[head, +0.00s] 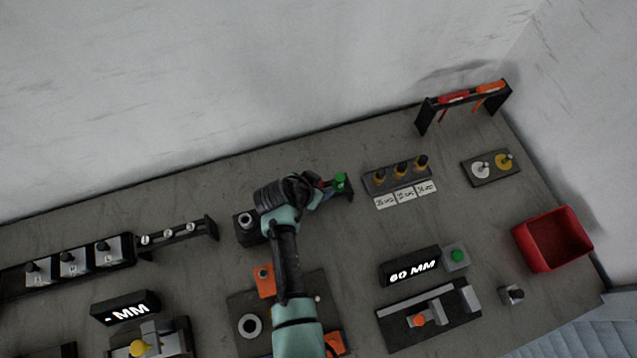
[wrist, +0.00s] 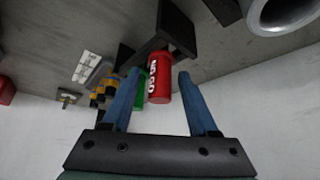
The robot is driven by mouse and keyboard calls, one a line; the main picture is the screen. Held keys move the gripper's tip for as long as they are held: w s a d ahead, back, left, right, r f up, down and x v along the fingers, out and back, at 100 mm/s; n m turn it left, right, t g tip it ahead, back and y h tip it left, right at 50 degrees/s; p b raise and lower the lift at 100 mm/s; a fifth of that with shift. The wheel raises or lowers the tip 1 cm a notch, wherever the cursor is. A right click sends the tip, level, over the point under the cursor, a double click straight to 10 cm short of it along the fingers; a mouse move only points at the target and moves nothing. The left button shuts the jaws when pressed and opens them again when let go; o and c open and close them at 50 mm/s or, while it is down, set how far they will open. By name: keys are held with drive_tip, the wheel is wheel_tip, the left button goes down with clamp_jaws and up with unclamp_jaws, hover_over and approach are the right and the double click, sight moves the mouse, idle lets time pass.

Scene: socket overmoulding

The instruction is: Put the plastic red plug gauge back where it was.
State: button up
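The red plug gauge (wrist: 161,82), with white lettering on its side, sits at a small black stand (wrist: 145,45) in the wrist view. My gripper (wrist: 160,73) is open around its near end, with a blue finger on each side and a visible gap to each. A green gauge (wrist: 141,92) is just left of the red one, partly behind the left finger. In the head view my gripper (head: 316,190) is at the stand (head: 346,194), beside the green gauge (head: 340,180). The red gauge is mostly hidden there by my gripper.
A block with several orange-and-black pins (head: 398,180) stands to the right of the stand. A rack with red and orange handled tools (head: 466,95) is at the back right. A red bin (head: 553,238) stands at the right edge. A 60 MM display (head: 410,268) is in front.

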drive_tip(key=shift+s+a+r+p, duration=0.1)
drive_tip(key=shift+r+p, duration=0.65)
drive_tip(key=shift+r, duration=0.1)
drive_tip(key=v, duration=1.1)
drive_tip(key=w+a+r+n+t+y, duration=0.1)
drive_tip(key=w+r+t, duration=0.2)
drive_tip(key=w+r, duration=0.5)
drive_tip(key=w+r+n+t+y, duration=0.1)
drive_tip(key=w+r+t, duration=0.2)
drive_tip(key=r, duration=0.9)
wheel_tip(320, 180, up, 17)
drive_tip(key=w+n+t+y, duration=0.1)
drive_tip(key=w+t, duration=0.1)
drive_tip(key=t, duration=0.3)
drive_tip(key=s+d+r+n+t, duration=0.1)
drive_tip(key=s+r+t, duration=0.2)
drive_tip(key=r, duration=0.7)
drive_tip(key=s+d+r+n+t, duration=0.1)
drive_tip(key=s+d+r+t, duration=0.1)
drive_tip(key=s+r+t, duration=0.2)
drive_tip(key=s+d+r+n+t, duration=0.1)
drive_tip(key=s+r+t, duration=0.3)
drive_tip(key=r, duration=1.2)
drive_tip(key=s+n, duration=0.1)
drive_tip(key=s, duration=0.3)
drive_tip(key=shift+d+r+b, duration=0.2)
drive_tip(key=shift+d+b, duration=0.1)
drive_tip(key=shift+d, duration=0.05)
drive_tip(key=shift+s, duration=0.15)
